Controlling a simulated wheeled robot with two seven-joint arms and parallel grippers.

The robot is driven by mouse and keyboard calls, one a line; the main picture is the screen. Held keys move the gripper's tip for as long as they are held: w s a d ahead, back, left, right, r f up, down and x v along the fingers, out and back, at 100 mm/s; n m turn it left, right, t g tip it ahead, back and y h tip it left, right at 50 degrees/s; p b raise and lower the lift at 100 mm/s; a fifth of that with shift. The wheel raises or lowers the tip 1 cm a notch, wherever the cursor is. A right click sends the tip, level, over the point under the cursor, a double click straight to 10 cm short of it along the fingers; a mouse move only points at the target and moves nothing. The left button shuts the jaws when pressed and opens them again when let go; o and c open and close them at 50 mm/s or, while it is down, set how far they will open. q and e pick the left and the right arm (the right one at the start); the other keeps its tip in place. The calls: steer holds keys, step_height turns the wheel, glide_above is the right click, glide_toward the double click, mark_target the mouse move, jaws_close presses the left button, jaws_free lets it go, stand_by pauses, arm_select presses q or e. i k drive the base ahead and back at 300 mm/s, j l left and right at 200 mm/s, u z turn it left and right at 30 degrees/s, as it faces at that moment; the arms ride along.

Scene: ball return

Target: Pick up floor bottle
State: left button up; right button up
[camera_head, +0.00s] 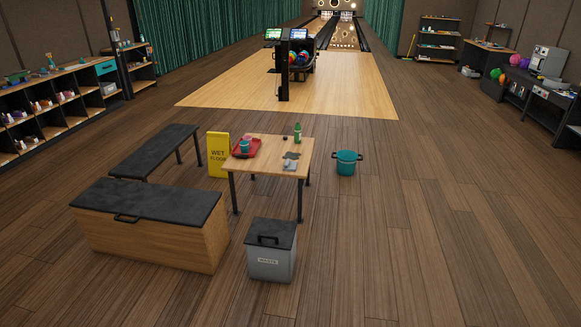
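I see no bottle on the open floor (420,240); the floor behind the bench, chest and bin is partly hidden. Neither of my grippers shows in the head view.
A red tray (246,149) and a grey cloth-like item (291,163) are on the table. A grey lidded bin (271,262), wooden chest (150,230), black bench (155,148), yellow wet-floor sign (218,154) and teal bucket (346,163) stand around it. The right floor is clear.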

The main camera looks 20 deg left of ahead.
mark_target(298, 128)
steer(key=i+l, duration=0.1)
steer(key=i, duration=3.75)
steer(key=j+u, duration=0.05)
steer(key=j, duration=0.1)
